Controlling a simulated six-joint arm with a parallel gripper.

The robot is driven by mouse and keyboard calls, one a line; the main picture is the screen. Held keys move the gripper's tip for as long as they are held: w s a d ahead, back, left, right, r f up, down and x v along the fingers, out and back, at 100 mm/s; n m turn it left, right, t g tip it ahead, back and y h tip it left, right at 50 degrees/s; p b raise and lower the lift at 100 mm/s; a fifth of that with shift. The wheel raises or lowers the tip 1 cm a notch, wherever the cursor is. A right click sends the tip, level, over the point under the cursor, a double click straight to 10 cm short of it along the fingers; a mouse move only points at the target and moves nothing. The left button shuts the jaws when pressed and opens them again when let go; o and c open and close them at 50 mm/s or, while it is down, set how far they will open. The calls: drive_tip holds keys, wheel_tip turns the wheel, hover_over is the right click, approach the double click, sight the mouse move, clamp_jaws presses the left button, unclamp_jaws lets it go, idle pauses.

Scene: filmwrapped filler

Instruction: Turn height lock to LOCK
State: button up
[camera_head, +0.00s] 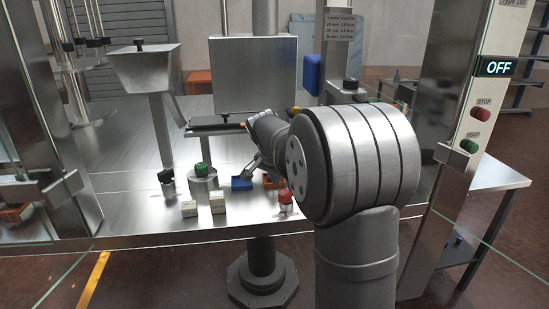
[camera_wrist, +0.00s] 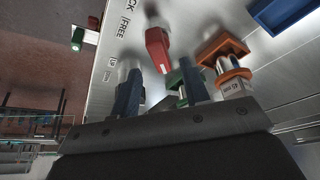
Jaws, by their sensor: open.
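A small red handle (camera_head: 286,197) stands near the front edge of the steel table. In the wrist view the red handle (camera_wrist: 158,48) lies just beyond my fingertips, beside printed lettering (camera_wrist: 128,27) that reads partly "CK | FREE". I take it for the height lock; its exact setting cannot be told. My gripper (camera_wrist: 160,88) is open, its two fingers spread and apart from the red handle. In the head view my gripper (camera_head: 258,172) is partly hidden by my own wrist, above the table behind the red handle.
Orange pieces (camera_wrist: 224,46) and a green part (camera_wrist: 180,80) are close to my fingers. A blue tray (camera_head: 241,184), a green knob (camera_head: 202,170), a black knob (camera_head: 166,175) and white blocks (camera_head: 218,202) stand nearby. An "OFF" panel (camera_head: 496,67) is at right.

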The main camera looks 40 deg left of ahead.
drive_tip(key=v, duration=1.3)
drive_tip(key=x, duration=1.7)
drive_tip(key=shift+f, duration=0.2)
drive_tip(key=shift+r, duration=0.1)
